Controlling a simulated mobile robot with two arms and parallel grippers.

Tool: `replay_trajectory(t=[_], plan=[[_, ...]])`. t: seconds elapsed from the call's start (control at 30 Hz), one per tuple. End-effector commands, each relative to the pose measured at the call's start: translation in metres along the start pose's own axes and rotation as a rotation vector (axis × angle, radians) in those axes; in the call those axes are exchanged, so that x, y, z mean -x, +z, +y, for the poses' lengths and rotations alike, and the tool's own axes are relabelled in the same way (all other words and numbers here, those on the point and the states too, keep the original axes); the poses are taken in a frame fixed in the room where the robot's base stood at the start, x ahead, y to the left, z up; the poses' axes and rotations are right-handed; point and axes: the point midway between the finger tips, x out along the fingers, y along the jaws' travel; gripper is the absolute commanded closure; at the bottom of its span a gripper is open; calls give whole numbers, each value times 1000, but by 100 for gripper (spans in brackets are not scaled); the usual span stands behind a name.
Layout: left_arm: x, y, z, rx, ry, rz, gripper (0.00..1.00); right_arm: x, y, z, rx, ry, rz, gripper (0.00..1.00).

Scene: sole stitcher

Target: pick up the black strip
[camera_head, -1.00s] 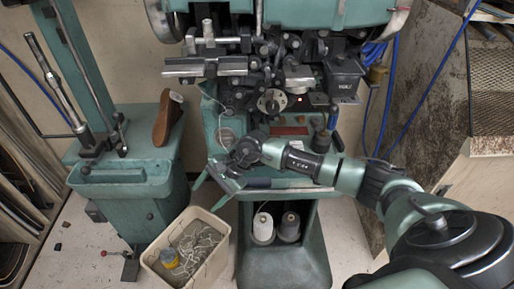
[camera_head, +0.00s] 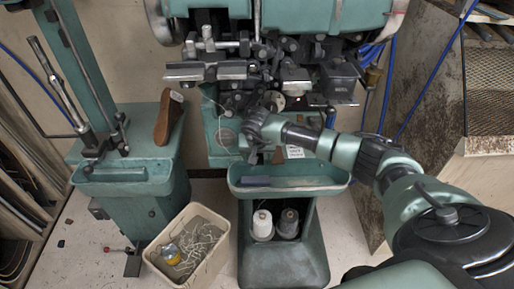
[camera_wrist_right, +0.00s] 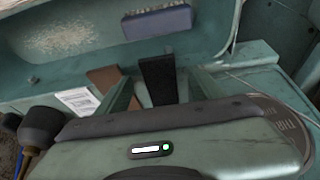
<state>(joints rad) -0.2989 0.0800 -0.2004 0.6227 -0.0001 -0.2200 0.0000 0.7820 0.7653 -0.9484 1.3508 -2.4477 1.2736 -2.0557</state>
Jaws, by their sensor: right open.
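The black strip (camera_wrist_right: 158,80) lies on the green machine ledge beside the tray in the right wrist view. My right gripper (camera_wrist_right: 163,84) is open, with one finger to each side of the strip in that view. I cannot tell whether the fingers are down at the strip's height, and no contact shows. In the head view my right gripper (camera_head: 262,153) is at the ledge behind the tray, below the machine head. The strip cannot be made out there. My left gripper is out of view.
A green tray (camera_head: 315,185) holds a dark blue-grey block (camera_head: 256,181). A brown piece (camera_wrist_right: 104,77) and a white label (camera_wrist_right: 78,100) lie beside the strip. A dark knobbed tool (camera_wrist_right: 40,124) stands near. The stitching machine's parts (camera_head: 290,75) hang above my gripper.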

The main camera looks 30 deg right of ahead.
Motion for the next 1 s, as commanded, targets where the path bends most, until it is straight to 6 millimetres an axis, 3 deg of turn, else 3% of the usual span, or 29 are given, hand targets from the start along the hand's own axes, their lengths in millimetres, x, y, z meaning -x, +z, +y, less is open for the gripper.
replay_trajectory(t=[0.27, 0.5, 1.0], plan=[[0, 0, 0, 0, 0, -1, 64, -5, 0, 0, -1, 0, 0, 33], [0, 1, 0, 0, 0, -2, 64, -4, 0, 0, -1, 0, 0, 97], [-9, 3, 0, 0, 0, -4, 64, 5, 5, -1, 0, -2, 2, 98]])
